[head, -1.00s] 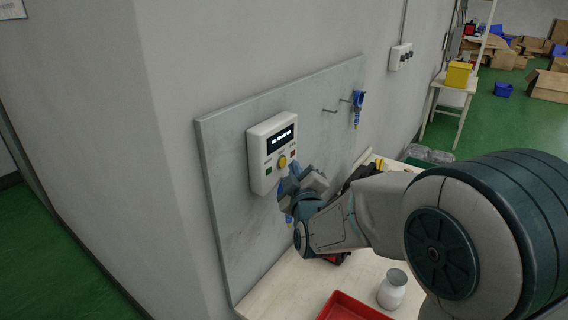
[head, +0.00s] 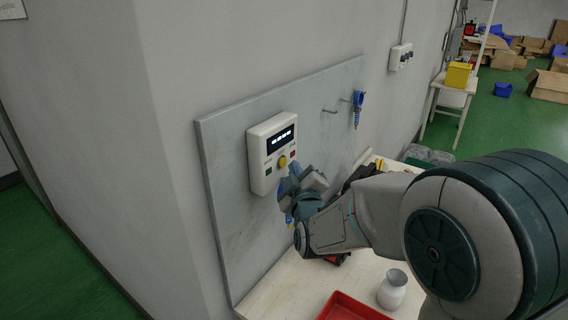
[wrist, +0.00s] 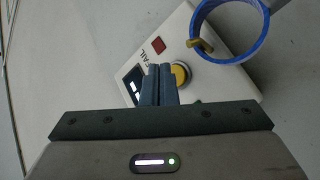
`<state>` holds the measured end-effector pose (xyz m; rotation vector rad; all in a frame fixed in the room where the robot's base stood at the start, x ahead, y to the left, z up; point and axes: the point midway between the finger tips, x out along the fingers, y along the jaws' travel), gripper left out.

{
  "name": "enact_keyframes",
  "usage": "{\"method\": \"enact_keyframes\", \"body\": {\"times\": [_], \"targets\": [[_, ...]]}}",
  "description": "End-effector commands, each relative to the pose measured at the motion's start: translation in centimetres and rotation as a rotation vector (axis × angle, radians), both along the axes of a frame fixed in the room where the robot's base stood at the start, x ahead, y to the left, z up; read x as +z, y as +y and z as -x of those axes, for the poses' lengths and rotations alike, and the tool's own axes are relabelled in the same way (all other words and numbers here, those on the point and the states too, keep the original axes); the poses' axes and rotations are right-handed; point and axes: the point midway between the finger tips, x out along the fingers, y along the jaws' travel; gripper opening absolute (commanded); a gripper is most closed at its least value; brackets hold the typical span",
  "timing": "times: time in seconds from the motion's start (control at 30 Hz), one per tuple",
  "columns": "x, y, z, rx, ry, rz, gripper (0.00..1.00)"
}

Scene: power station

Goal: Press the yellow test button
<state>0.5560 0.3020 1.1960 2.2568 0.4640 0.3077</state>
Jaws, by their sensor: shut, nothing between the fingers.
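The yellow test button (head: 282,162) is a round button on the front of a white control box with a dark display (head: 280,138), mounted on a grey wall board. It also shows in the wrist view (wrist: 180,74), just beside the fingertips. My gripper (head: 293,170) is shut and empty, close in front of the button. In the wrist view its two fingers (wrist: 159,70) are together and partly cover the box. I cannot tell whether they touch the button. A red button (wrist: 158,46) with the word FAIL beside it and a green button (head: 269,170) are also on the box.
A blue ring-shaped thing (wrist: 230,30) is near the box in the wrist view. A blue tool (head: 357,108) hangs on the grey board (head: 225,200). Below are a table with a red tray (head: 350,308) and a white jar (head: 393,289).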

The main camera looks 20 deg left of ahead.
Motion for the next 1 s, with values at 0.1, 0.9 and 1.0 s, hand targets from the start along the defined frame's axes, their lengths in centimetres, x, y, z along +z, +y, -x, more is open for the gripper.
{"method": "enact_keyframes", "body": {"times": [0.1, 0.9, 1.0], "targets": [[0.00, 0.00, 0.00, 0.000, 0.000, 0.000, 0.00], [-0.15, 0.57, -0.19, 0.001, -0.001, 0.000, 0.00], [-0.08, 0.80, -0.25, 0.001, -0.001, 0.001, 0.00]]}}
